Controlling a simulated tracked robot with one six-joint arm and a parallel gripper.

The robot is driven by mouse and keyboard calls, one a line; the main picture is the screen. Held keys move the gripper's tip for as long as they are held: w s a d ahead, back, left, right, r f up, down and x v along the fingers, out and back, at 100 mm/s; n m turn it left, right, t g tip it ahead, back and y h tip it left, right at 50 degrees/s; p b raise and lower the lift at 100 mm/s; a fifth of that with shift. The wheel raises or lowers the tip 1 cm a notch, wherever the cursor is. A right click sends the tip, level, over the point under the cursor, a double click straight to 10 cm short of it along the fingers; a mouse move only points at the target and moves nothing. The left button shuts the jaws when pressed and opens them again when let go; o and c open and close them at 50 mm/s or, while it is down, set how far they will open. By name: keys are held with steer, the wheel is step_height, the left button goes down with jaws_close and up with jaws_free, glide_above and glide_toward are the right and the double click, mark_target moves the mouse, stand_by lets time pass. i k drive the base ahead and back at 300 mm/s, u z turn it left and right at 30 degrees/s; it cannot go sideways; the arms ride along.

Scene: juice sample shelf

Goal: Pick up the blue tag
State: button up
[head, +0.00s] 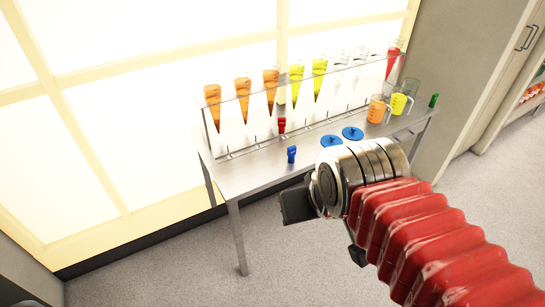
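The blue tag (291,154) stands small and upright near the front edge of the metal table (240,176), left of two flat blue discs. My gripper (325,230) is in front of the table, nearer the camera and lower in the picture than the tag. Its two dark fingers are spread wide apart, and I see nothing held between them. The gripper does not touch the tag. My wrist partly covers the table's front edge, but the tag is in full view.
A rack (236,138) of cone-shaped tubes, with orange, yellow and red juice, runs along the table's back. A red tag (282,125), blue discs (331,141), orange jug (377,110), yellow jug (398,103) and green tag (434,100) stand nearby. The table's left front is bare.

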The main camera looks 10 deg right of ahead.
mark_target(291, 151)
steer(key=u, duration=0.4)
steer(key=i, duration=1)
steer(key=u, duration=0.05)
